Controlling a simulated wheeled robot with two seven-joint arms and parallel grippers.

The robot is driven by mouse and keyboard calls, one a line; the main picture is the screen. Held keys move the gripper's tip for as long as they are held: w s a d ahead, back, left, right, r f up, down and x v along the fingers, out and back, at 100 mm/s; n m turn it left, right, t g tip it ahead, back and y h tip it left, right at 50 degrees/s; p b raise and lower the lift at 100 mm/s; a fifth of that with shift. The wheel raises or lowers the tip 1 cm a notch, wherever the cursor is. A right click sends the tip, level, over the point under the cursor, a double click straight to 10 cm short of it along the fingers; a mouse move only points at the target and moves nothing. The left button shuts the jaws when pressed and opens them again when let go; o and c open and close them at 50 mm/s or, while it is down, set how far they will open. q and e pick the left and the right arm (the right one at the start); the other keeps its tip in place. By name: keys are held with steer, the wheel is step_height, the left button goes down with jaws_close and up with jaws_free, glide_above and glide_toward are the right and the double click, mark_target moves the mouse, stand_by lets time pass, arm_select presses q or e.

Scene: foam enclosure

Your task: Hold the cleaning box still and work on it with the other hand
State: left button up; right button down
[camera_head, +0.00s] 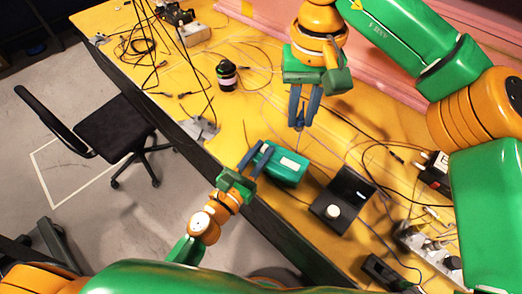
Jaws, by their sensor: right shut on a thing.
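The cleaning box (287,168), a teal-green case with a pale label on top, lies near the front edge of the yellow table. My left gripper (264,148) is at the box's left end, its two fingers apart. One finger overlaps the box in the picture; I cannot tell whether it touches. My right gripper (300,124) points down above the table, behind and a little right of the box. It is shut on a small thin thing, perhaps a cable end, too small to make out. Its fingertips look clear of the box.
A black device with a white knob (333,211) stands right of the box. A black bottle (226,75) stands further back left. Loose cables (140,45) cover much of the table. A power strip (425,245) is at right. A black chair (112,128) stands on the floor.

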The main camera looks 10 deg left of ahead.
arm_select(q)
jaws_close()
stand_by(1.1)
